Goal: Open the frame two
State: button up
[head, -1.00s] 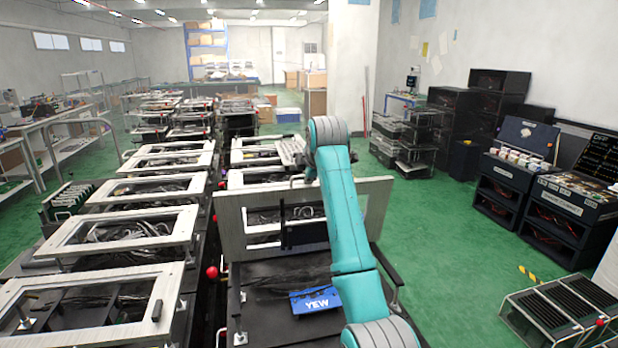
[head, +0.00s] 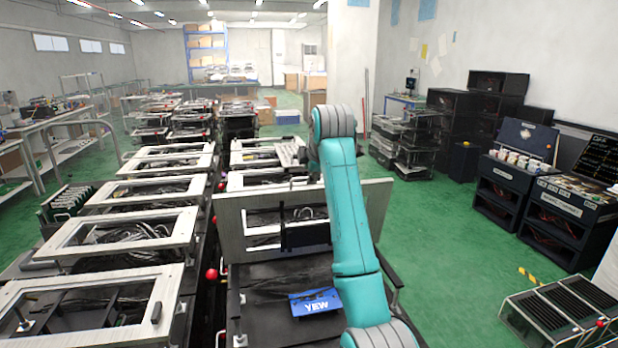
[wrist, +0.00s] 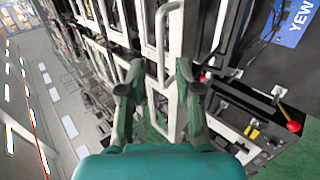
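A light metal frame (head: 230,230) stands swung up, almost upright, at the back of a black fixture base in the head view. My teal arm crosses in front of its right part, and my gripper is hidden there. In the wrist view the pale frame bars (wrist: 175,45) run close to my gripper (wrist: 158,78). Its two dark fingers are apart. A slim metal handle (wrist: 160,35) on the frame lies between and just beyond the fingertips; I cannot tell whether they touch it.
A blue YEW plate (head: 316,302) lies on the dark base. A red ball knob (head: 211,275) sits at its left; a red knob also shows in the wrist view (wrist: 293,126). A row of flat frames (head: 120,235) stands left.

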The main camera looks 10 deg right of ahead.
jog(key=v, duration=0.7)
jog(key=shift+s+r, duration=0.1)
jog(key=shift+s, duration=0.05)
